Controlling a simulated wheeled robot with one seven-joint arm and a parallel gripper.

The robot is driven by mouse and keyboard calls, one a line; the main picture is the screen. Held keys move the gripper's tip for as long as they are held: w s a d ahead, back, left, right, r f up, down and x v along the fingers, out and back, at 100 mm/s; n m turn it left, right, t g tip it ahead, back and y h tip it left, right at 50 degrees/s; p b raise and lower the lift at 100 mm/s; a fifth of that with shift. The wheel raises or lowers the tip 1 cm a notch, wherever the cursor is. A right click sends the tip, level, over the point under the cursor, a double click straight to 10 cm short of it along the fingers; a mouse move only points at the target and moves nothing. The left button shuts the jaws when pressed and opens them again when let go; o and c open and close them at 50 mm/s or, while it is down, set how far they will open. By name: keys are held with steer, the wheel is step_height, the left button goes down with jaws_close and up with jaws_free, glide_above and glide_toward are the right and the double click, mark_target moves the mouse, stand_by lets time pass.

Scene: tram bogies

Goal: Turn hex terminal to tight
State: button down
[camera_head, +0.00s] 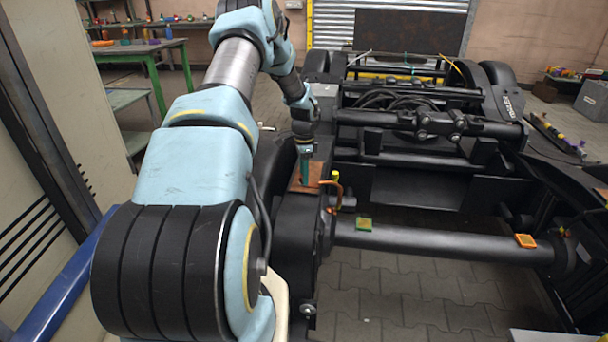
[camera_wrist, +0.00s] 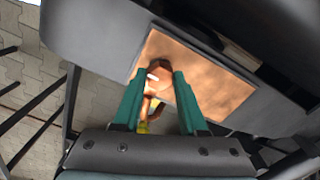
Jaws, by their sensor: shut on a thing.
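My gripper (camera_head: 304,170) points down at a copper plate (camera_head: 317,174) on the black bogie frame. In the wrist view its two green fingers (camera_wrist: 159,85) stand on either side of the copper hex terminal (camera_wrist: 158,74) and are shut on it. The terminal has a white mark on its left part. The copper plate (camera_wrist: 215,85) lies flat beneath it. A copper cable with a yellow end (camera_wrist: 143,127) shows between the fingers. In the head view the fingers hide the terminal.
Bogie bars and hoses crowd the right side. A green table (camera_head: 140,48) stands at the back left.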

stand_by(0.4)
steer(key=shift+c, duration=2.2)
jaws_free()
step_height(320, 180, up, 11)
steer(key=b, duration=0.1)
steer(key=shift+b, duration=0.35)
steer(key=shift+f, duration=0.1)
